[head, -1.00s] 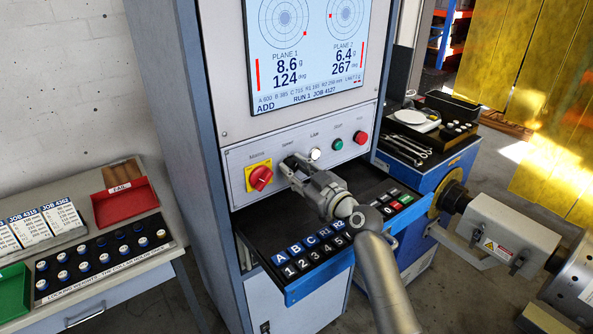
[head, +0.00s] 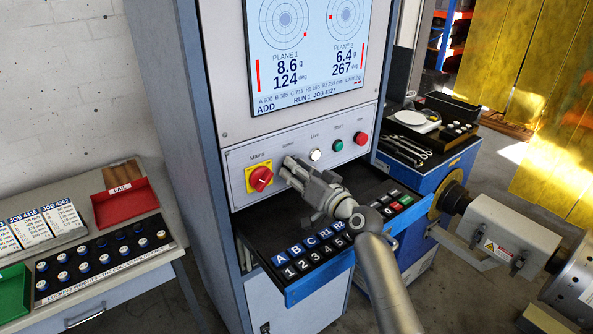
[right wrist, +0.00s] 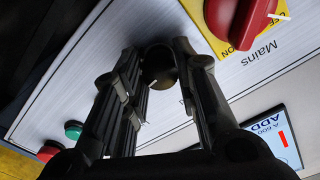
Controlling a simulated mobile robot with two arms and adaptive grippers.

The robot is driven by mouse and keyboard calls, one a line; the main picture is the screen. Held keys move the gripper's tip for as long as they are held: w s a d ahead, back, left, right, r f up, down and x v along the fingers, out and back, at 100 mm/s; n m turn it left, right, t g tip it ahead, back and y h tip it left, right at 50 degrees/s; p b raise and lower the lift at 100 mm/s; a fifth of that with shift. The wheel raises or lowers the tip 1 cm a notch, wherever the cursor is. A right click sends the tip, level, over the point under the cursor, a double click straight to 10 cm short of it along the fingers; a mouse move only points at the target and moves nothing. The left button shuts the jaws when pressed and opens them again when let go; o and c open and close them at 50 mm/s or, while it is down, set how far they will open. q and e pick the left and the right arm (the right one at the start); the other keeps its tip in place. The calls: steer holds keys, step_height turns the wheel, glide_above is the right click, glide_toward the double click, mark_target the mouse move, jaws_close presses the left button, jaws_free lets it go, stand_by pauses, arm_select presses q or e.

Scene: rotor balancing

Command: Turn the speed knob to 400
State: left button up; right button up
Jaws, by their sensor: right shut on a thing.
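The speed knob (right wrist: 160,68) is a dark round knob on the pale control panel (head: 236,187). In the right wrist view it sits between my two fingers. In the head view my gripper hides it, below the "Speed" label. My right gripper (head: 291,168) is shut on the knob, its fingers pointing at the panel; it also shows in the right wrist view (right wrist: 158,62). The screen (head: 308,55) shows RUN 1 JOB 4127, with no speed that I can make out. My left gripper is not in view.
The red mains switch (head: 260,178) on its yellow plate is close left of my fingers. Right of them are a white lock button (head: 315,155), a green start button (head: 338,145) and a red button (head: 361,138). A keypad tray (head: 284,278) juts out below my wrist.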

steer(key=m+p, duration=0.1)
steer(key=m, duration=0.5)
steer(key=shift+m+p, duration=0.3)
stand_by(0.5)
steer(key=o, duration=1)
steer(key=shift+o, duration=0.2)
steer(key=v, duration=1.2)
